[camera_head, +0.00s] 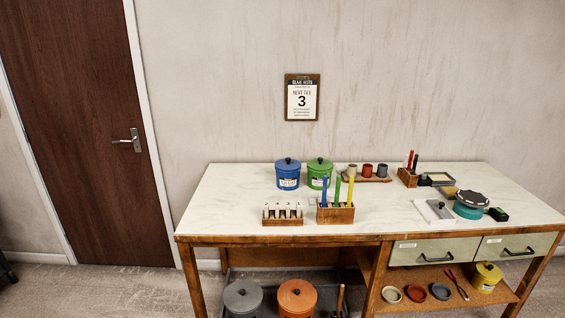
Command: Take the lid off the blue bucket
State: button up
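The blue bucket (288,183) stands upright on the white tabletop, toward the back and left of the middle. It has a white label on its front. Its blue lid (288,163) sits on top, with a dark round knob in the middle. My gripper is not in view, and nothing touches the bucket or lid apart from the table under it.
A green bucket (319,175) stands close at the right of the blue one. In front are a wooden holder (335,215) with upright coloured sticks and a low wooden rack (283,222). The tabletop (225,205) is clear to the left. A wall (220,90) rises behind.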

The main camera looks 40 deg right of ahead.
aim_at(288, 164)
jog(key=z, duration=0.05)
jog(key=i, duration=1.1)
jog(key=u, duration=0.35)
